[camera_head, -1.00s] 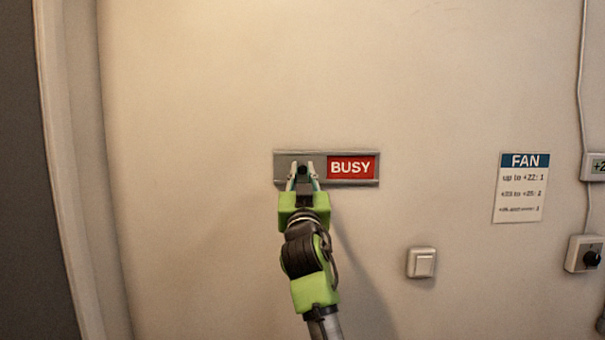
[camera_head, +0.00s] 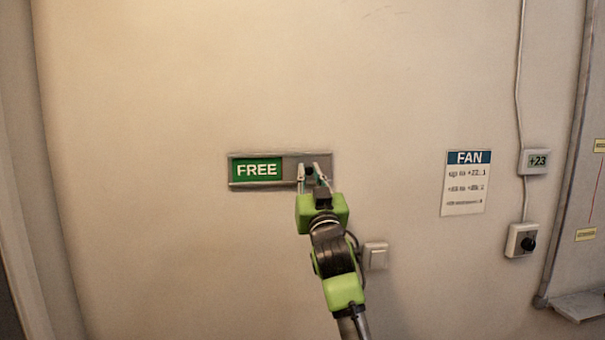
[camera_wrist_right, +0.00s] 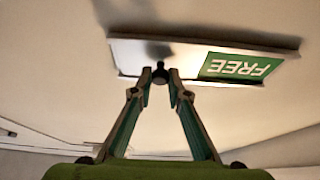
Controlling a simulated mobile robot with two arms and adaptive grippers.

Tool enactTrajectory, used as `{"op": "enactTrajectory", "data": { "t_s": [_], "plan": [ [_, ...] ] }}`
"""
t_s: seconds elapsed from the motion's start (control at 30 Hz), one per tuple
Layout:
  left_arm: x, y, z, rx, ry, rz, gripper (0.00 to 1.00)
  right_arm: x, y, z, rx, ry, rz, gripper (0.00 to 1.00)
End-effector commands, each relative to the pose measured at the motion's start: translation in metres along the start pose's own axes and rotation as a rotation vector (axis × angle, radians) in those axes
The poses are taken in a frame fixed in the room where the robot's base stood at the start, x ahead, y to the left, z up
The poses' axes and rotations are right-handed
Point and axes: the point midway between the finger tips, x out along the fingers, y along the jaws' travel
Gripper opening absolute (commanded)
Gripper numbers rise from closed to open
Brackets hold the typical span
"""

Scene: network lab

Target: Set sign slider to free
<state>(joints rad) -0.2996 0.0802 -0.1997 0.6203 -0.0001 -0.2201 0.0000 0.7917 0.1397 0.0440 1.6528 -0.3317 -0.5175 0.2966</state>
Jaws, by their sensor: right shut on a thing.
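The sign (camera_head: 257,170) on the wall shows a green FREE field on its left. The grey slider plate (camera_head: 291,165) covers its right half. My right gripper (camera_head: 312,173) is at the right part of the sign, shut on the slider's dark knob (camera_head: 309,171). In the right wrist view the sign (camera_wrist_right: 237,66) appears upside down, and the fingertips (camera_wrist_right: 161,76) close around the black knob (camera_wrist_right: 160,75). My left gripper is not in view.
A light switch (camera_head: 376,256) is just right of my right arm. A FAN notice (camera_head: 465,183), a +23 display (camera_head: 536,161) and a knob box (camera_head: 522,240) are further right. The wall left of the sign is bare.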

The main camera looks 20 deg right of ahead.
Motion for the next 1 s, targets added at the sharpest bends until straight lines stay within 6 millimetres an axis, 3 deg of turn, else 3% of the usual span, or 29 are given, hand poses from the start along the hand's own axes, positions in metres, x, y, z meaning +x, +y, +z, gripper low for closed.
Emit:
{"op": "enactTrajectory", "data": {
  "t_s": [0.07, 0.1, 0.13, 0.57, 0.77, 1.0],
  "plan": [
    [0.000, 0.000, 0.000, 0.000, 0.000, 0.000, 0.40, 0.000, 0.002, 0.001, -0.002, -0.001, 0.004, 0.00],
    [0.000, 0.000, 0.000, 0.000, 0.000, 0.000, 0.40, 0.000, 0.002, 0.001, -0.002, -0.001, 0.004, 0.23],
    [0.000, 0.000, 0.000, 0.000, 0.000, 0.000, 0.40, 0.000, 0.002, 0.001, -0.002, -0.001, 0.004, 0.31],
    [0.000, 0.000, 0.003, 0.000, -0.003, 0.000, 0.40, -0.005, 0.001, 0.001, -0.001, -0.001, 0.002, 0.32],
    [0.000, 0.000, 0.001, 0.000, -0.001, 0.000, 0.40, -0.034, 0.001, 0.002, -0.001, -0.002, 0.002, 0.32],
    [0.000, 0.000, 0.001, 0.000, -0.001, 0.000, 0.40, -0.084, 0.002, 0.002, -0.001, -0.003, 0.003, 0.32]
  ]
}}
